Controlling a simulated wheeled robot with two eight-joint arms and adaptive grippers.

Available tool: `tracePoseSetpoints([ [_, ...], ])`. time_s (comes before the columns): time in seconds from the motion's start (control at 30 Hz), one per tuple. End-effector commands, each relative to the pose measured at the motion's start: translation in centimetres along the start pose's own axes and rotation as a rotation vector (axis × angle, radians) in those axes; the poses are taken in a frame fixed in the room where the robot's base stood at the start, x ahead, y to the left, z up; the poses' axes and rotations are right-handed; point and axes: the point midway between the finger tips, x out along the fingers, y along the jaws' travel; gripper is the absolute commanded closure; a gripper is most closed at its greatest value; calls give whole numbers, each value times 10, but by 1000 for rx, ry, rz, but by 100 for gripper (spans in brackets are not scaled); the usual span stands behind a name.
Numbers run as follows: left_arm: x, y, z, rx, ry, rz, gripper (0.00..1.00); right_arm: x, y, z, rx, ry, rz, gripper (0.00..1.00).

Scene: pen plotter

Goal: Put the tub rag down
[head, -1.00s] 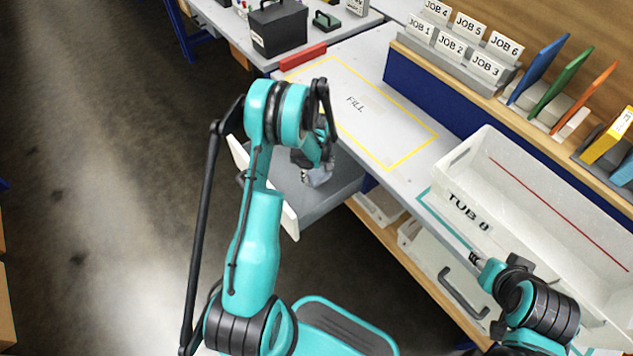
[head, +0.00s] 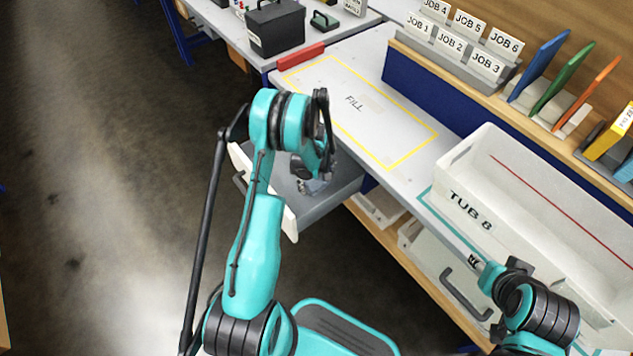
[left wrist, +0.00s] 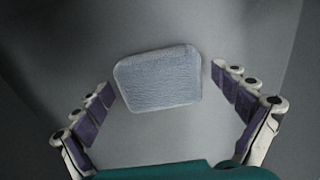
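The tub rag (left wrist: 158,80), a folded pale blue-grey cloth, lies flat on a plain grey surface in the left wrist view. My left gripper (left wrist: 165,88) is open, with a finger on each side of the rag and clear gaps between. In the head view my left gripper (head: 312,186) is low inside the open grey drawer (head: 335,200), and the rag is mostly hidden by it. My right gripper (head: 474,262) is beside the front wall of the white tub marked TUB 8 (head: 460,200); its fingers are too small to read.
The drawer's white front (head: 290,222) and side walls surround my left gripper. The yellow-outlined FILL area (head: 375,120) on the worktop is clear. A red block (head: 301,57) and a black box (head: 276,28) stand farther back. Job card holders (head: 450,60) line the shelf.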

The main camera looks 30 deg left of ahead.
Motion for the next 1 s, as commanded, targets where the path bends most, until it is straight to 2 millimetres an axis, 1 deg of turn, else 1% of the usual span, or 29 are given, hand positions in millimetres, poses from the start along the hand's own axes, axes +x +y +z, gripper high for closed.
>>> tracePoseSetpoints([
  [0.17,-1,0,0,0,0,0,3,0,0,0,0,0,0,60],
  [0.27,-9,0,0,0,0,0,3,-2,0,-2,0,0,0,60],
  [0.37,-26,0,0,0,0,0,3,-8,0,-6,0,0,0,60],
  [0.6,-81,0,0,0,0,0,3,-26,0,-19,0,0,0,60],
  [0.7,-99,0,0,0,0,0,3,-31,0,-22,0,0,0,60],
  [0.8,-113,0,0,0,0,0,3,-35,0,-25,0,0,0,60],
  [0.97,-126,0,1,7,2,3,3,-37,0,-26,0,0,0,60],
  [1.0,-132,1,3,18,5,7,3,-37,0,-26,0,0,0,60],
])
